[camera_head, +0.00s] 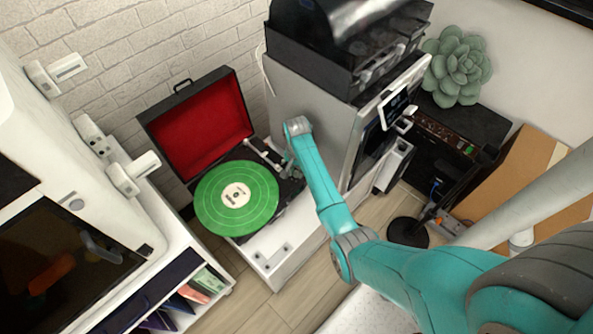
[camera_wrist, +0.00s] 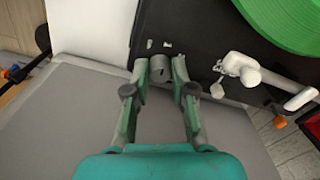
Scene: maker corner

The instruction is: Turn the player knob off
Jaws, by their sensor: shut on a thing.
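The record player (camera_head: 290,187) stands open on a white cabinet, with a red-lined lid (camera_head: 203,125) and a green record (camera_head: 237,197) on it. The record's edge also shows in the wrist view (camera_wrist: 290,20). The small grey player knob (camera_wrist: 161,70) is on the black deck near its edge. My gripper (camera_wrist: 161,66) is shut on the knob, with one finger on each side of it. In the head view, my gripper (camera_head: 289,163) is at the player's right side, small and partly hidden by my arm; the knob cannot be made out there.
The white tonearm (camera_wrist: 245,72) is right of the knob in the wrist view. A large grey machine (camera_head: 315,125) stands close on the player's right. A white cabinet with a dark front (camera_head: 60,260) is at the left. Wooden floor (camera_head: 290,300) shows in front.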

